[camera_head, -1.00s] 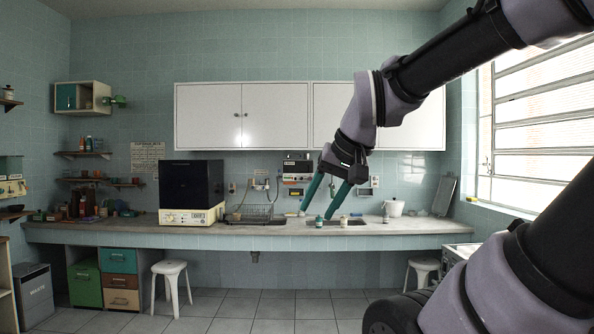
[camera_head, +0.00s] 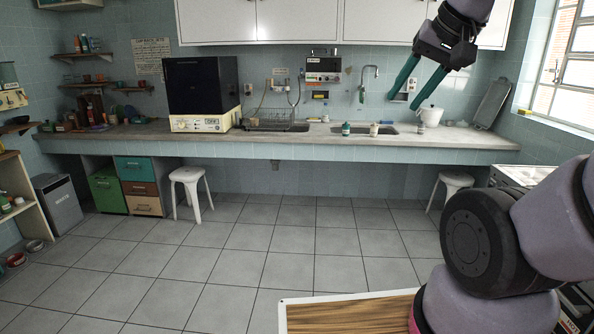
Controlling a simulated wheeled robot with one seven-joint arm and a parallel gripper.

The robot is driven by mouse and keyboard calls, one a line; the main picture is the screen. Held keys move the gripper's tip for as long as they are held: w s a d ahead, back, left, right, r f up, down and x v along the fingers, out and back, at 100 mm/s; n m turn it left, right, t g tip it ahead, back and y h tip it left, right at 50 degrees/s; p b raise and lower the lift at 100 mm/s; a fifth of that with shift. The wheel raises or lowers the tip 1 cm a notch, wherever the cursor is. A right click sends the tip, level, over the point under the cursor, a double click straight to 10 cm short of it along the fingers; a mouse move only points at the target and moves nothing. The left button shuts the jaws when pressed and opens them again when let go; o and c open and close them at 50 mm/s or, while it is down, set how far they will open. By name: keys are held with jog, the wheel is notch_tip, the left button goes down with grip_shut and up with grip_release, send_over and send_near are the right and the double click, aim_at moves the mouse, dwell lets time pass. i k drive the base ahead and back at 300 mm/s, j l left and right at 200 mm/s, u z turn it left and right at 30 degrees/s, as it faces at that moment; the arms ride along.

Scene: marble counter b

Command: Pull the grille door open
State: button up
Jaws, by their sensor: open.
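My gripper (camera_head: 402,103) hangs from the upper right, with its two teal fingers spread apart and nothing between them. Its fingers point down and left, and in the picture they overlap the tiled wall above the counter. No door with a clear grille can be made out. A dark-fronted appliance with a cream base (camera_head: 205,92) stands on the counter, left of my gripper and well apart from it; I cannot tell whether its front is a grille.
The long counter (camera_head: 330,143) carries a wire rack (camera_head: 270,118), small bottles (camera_head: 346,129) and a white pot (camera_head: 430,115). White stools (camera_head: 189,176) stand below. White wall cabinets (camera_head: 300,20) hang above. The tiled floor (camera_head: 225,270) is mostly clear; a wood-topped surface (camera_head: 345,312) is close in front.

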aim_at(313, 64)
jog(key=i+z, duration=0.25)
jog(key=i, duration=1.85)
jog(key=i+u, duration=0.1)
jog(key=i, duration=0.45)
jog(key=i+l+u, duration=0.15)
jog(key=i, duration=0.4)
jog(key=i+l+u, duration=0.1)
jog(key=i, duration=0.5)
jog(key=i+l+u, duration=0.15)
jog(key=i, duration=0.35)
